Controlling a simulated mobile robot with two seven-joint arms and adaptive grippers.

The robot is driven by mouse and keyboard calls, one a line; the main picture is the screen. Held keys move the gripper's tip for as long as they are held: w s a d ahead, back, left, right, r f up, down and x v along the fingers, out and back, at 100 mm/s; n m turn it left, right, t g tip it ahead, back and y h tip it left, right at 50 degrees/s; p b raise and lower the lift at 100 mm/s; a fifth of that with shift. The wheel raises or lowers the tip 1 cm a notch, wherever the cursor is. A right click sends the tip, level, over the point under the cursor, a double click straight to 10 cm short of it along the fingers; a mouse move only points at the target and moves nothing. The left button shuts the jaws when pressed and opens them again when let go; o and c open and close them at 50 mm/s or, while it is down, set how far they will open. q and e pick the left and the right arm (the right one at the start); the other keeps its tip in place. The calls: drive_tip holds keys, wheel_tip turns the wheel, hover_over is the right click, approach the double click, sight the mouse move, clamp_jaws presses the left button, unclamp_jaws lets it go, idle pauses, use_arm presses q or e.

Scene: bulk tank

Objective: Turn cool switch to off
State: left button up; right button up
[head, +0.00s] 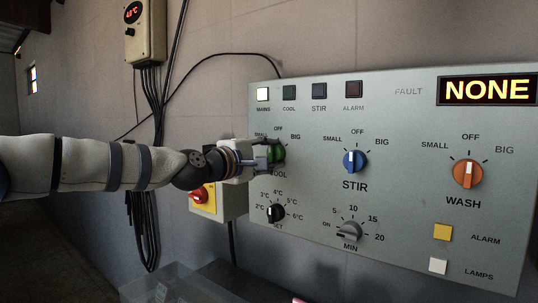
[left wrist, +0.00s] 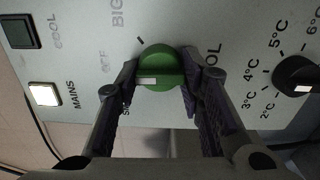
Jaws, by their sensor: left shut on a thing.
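The cool switch is a green knob (head: 279,150) on the grey control panel (head: 310,205), largely covered by my left gripper (head: 268,156) in the head view. The left wrist view shows the green knob (left wrist: 168,63) between the two fingers of my left gripper (left wrist: 160,82), which is shut on it. Its white mark faces left in that view, on the side of the partly visible OFF and SMALL labels. I cannot tell exactly which label it points to. My right gripper is not in view.
Below is the black SET knob (head: 276,213); to the right are the blue STIR knob (head: 355,161) and orange WASH knob (head: 467,174). The MAINS lamp (head: 263,94) is lit; the COOL lamp (head: 289,92) is dark. A red switch (head: 202,194) sits behind my arm.

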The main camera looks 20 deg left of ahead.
use_arm(q)
drive_tip(key=shift+m, duration=0.3)
drive_tip(key=shift+a, duration=0.1)
drive_tip(key=o, duration=1.2)
drive_tip(key=shift+c, duration=0.2)
drive_tip(key=v, duration=1.2)
